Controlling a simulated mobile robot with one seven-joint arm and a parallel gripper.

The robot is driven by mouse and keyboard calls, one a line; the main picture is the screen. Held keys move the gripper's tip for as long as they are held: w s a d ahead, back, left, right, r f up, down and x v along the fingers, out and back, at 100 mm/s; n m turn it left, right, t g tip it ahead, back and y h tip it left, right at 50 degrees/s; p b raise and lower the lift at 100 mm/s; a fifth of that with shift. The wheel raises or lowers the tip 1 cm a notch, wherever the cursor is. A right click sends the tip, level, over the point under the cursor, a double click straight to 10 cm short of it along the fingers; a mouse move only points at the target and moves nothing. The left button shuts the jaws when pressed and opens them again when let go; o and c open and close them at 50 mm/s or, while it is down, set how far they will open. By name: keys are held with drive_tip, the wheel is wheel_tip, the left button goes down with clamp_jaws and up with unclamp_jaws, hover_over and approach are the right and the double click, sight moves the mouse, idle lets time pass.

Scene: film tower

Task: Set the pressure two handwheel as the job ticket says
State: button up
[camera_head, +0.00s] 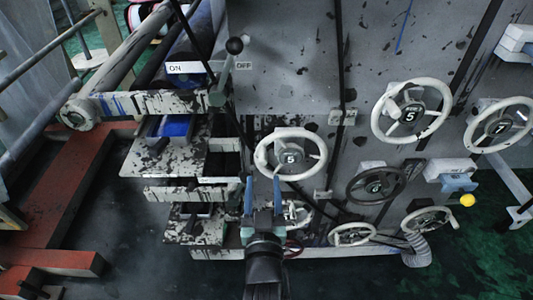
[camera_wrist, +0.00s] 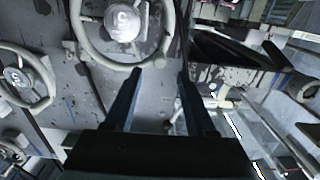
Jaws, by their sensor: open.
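Several spoked handwheels with numbered hubs sit on the grey machine face. A pale handwheel (camera_head: 290,157) reading 5 is nearest my gripper (camera_head: 263,184). Another pale handwheel (camera_head: 411,113) also seems to read 5, and one at the right (camera_head: 498,126) reads 7. A dark handwheel (camera_head: 375,187) seems to read 6. I cannot tell which is pressure two, and I see no readable job ticket. My gripper is open and empty, below and left of the nearest wheel. In the wrist view, a wheel (camera_wrist: 122,22) lies just beyond my fingertips (camera_wrist: 160,74); contact is unclear.
A lever with a black knob (camera_head: 234,46) stands between ON and OFF labels. Rollers (camera_head: 125,48) and a red floor frame (camera_head: 70,190) lie left.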

sight(263, 157)
drive_tip(key=w+b, duration=0.1)
drive_tip(key=w, duration=0.8)
drive_tip(key=shift+b, duration=0.4)
clamp_jaws()
idle(1.0)
